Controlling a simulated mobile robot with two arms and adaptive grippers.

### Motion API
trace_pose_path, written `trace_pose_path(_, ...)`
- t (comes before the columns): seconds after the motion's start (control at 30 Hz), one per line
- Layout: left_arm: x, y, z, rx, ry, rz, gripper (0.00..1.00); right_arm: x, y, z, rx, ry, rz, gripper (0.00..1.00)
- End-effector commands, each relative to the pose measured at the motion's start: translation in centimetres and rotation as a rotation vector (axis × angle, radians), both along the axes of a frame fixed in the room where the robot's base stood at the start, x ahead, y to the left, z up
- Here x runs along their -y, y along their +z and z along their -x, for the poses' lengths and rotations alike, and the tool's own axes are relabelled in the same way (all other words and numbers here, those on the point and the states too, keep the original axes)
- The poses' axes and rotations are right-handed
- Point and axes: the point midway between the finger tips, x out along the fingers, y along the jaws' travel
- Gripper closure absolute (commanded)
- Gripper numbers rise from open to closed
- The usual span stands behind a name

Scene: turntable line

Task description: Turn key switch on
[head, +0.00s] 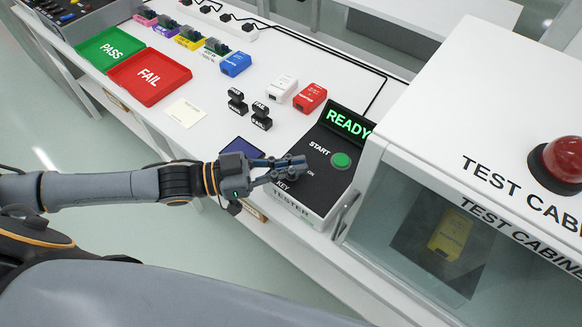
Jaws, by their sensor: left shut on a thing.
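The tester (318,199) is a dark box on the white table, with a green START button (341,161) and a lit display (348,123) reading READY in green. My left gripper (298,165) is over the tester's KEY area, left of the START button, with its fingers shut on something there. The key switch is hidden by the fingers, and only the KEY and ON labels show beside them. I cannot see which way the key points. My right gripper is not in view.
The white test cabinet (440,120) with a red dome lamp (562,160) stands close right of the tester. A yellow device (450,234) shows behind its window. Green PASS (110,48) and red FAIL (150,76) trays, stamps (261,116) and small devices lie farther left and back.

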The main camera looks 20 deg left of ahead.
Motion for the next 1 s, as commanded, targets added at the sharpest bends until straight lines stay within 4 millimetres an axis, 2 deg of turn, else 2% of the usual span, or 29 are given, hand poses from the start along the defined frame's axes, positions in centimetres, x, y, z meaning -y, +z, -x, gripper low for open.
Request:
trace_pose_path(0.37,0.10,0.25,-0.02,0.004,-0.003,0.005,1.00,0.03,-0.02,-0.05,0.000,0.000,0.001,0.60)
trace_pose_path(0.4,0.10,0.26,-0.02,0.004,-0.003,0.005,0.86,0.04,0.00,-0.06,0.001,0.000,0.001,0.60)
trace_pose_path(0.5,0.09,0.22,-0.02,0.003,-0.003,0.004,0.70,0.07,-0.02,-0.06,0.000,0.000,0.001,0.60)
trace_pose_path(1.0,-0.52,-0.03,0.29,-0.001,-0.001,0.000,0.70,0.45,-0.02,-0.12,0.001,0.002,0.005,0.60)
